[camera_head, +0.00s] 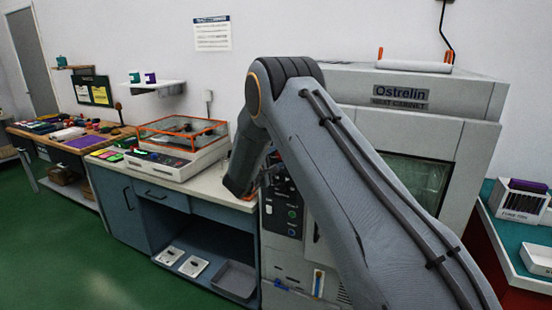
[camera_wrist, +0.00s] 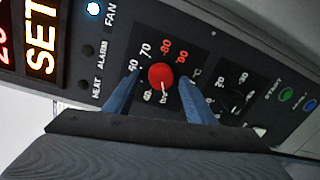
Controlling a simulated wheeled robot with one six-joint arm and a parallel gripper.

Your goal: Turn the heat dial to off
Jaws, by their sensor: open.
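The red heat dial (camera_wrist: 161,76) sits on the dark control panel (camera_wrist: 215,60) in the wrist view. Numbers ring it, with 80 and 90 in red. A pale pointer line on the dial runs toward the bottom of the picture, near small lettering that I cannot read fully. My gripper (camera_wrist: 160,80) is open, its two blue fingers reaching toward the panel, one on each side of the dial. I cannot tell whether they touch it. In the head view my arm covers part of the heat cabinet (camera_head: 440,100), and the red dial cannot be made out.
A black dial (camera_wrist: 236,98) and a green button (camera_wrist: 286,95) lie to the right on the panel. An orange lit SET display (camera_wrist: 40,45) is at the left. In the head view, a bench with an orange-edged box (camera_head: 182,135) stands left of the cabinet. Green floor (camera_head: 60,240) is clear.

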